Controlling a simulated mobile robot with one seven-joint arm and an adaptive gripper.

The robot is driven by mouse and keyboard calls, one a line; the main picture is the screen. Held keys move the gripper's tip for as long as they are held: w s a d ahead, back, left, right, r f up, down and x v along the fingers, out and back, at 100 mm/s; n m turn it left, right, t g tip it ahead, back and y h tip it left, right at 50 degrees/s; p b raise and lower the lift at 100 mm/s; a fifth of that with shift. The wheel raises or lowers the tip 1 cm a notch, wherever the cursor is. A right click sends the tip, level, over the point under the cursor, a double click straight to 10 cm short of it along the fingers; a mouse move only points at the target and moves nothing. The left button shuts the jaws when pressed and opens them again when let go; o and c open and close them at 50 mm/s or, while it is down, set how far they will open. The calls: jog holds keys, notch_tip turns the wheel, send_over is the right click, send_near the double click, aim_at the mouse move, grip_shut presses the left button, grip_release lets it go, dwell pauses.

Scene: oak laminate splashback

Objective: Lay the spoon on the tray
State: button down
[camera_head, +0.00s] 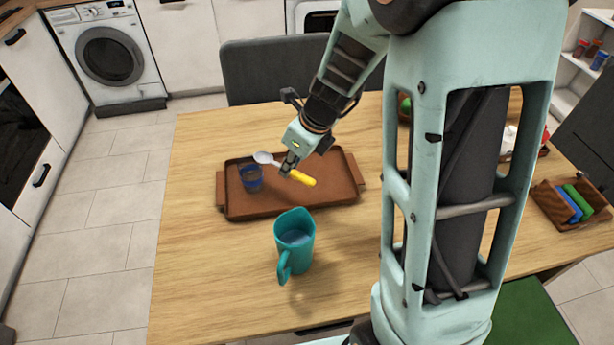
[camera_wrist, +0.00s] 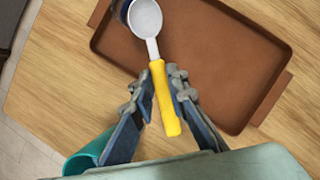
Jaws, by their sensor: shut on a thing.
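The spoon has a yellow handle (camera_head: 302,178) and a pale grey bowl (camera_head: 264,158). My gripper (camera_head: 288,166) is shut on the spoon, and in the wrist view its fingers (camera_wrist: 163,98) close around the yellow handle (camera_wrist: 161,90). The spoon's bowl (camera_wrist: 146,18) points away from my gripper. In the head view the spoon shows over the brown tray (camera_head: 323,196), which has a handle at each end. The tray also shows in the wrist view (camera_wrist: 205,60). I cannot tell how high the spoon is above the tray.
A blue cup (camera_head: 250,178) stands on the tray's left part. A teal jug (camera_head: 294,243) stands on the table in front of the tray. A wooden box (camera_head: 568,215) with blue and green items is at the right. Bare tabletop (camera_head: 200,270) lies at the front left.

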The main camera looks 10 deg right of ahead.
jog(key=w+d+f, duration=0.2)
jog(key=w+d+f+b, duration=0.1)
jog(key=w+d+f, duration=0.1)
jog(key=d+f, duration=0.1)
jog(key=w+d+f+b, duration=0.1)
jog(key=w+d+f, duration=0.1)
jog(key=shift+d+f, duration=0.25)
jog(key=shift+d, duration=0.1)
jog(key=shift+w+d+f+b, duration=0.15)
jog(key=shift+f+b, duration=0.05)
jog(key=shift+f, duration=0.8)
jog(key=shift+w+d+f+b, duration=0.1)
jog(key=shift+d+f+b, duration=0.1)
jog(key=shift+f, duration=0.75)
jog(key=shift+f, duration=0.1)
jog(key=shift+f, duration=0.15)
jog(key=c, duration=1.9)
grip_release()
jog(key=shift+r, duration=0.55)
jog(key=p+v, duration=0.2)
jog(key=v, duration=0.9)
jog(key=shift+s+r, duration=0.15)
